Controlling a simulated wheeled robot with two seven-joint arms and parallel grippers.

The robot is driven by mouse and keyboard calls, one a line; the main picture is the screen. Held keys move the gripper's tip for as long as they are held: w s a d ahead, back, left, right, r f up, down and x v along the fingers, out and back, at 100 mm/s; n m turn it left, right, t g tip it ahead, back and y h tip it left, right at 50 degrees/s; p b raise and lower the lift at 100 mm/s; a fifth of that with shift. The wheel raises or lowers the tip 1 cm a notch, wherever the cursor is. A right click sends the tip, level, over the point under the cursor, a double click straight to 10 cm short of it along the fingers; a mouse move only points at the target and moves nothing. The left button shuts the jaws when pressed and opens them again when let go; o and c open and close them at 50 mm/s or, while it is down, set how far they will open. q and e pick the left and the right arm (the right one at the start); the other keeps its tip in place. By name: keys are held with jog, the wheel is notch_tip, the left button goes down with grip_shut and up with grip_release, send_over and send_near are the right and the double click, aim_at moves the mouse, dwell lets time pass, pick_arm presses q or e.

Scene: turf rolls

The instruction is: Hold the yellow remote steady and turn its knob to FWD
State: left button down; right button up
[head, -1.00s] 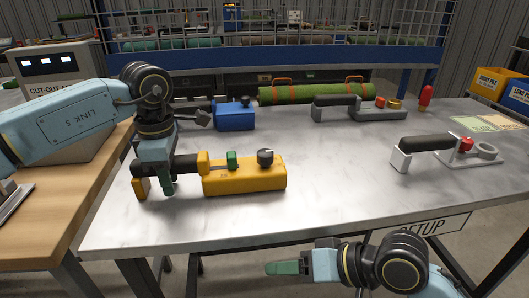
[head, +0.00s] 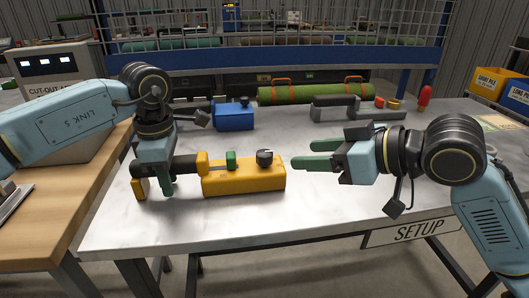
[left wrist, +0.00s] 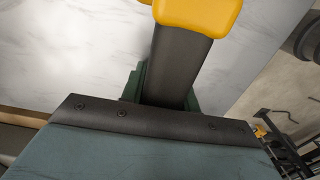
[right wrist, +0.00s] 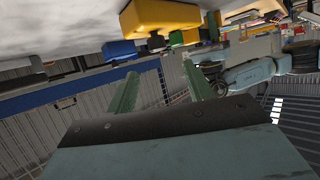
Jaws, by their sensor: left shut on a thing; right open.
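The yellow remote (head: 245,181) lies on the metal table, its black handle (head: 182,165) to the left and a dark knob (head: 264,157) with a pale mark on its top near the right end. A green block (head: 231,159) sits left of the knob. My left gripper (head: 167,178) is shut on the black handle, also seen in the left wrist view (left wrist: 178,65). My right gripper (head: 308,155) is open and empty, its green fingers pointing left, a short way right of the knob. The right wrist view shows the yellow body (right wrist: 160,16) beyond the open fingers. The knob's setting is unreadable.
A blue remote (head: 233,115) lies behind the yellow one. A green turf roll (head: 315,90) lies at the back. A black-handled tool (head: 340,103) and a red cone (head: 425,95) stand back right. The metal table (head: 240,225) is clear in front.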

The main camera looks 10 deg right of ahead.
aim_at(268, 153)
jog(key=x, duration=1.1)
jog(key=shift+w+a, duration=0.2)
jog(key=shift+w, duration=0.25)
jog(key=shift+c, duration=0.2)
jog(key=c, duration=0.9)
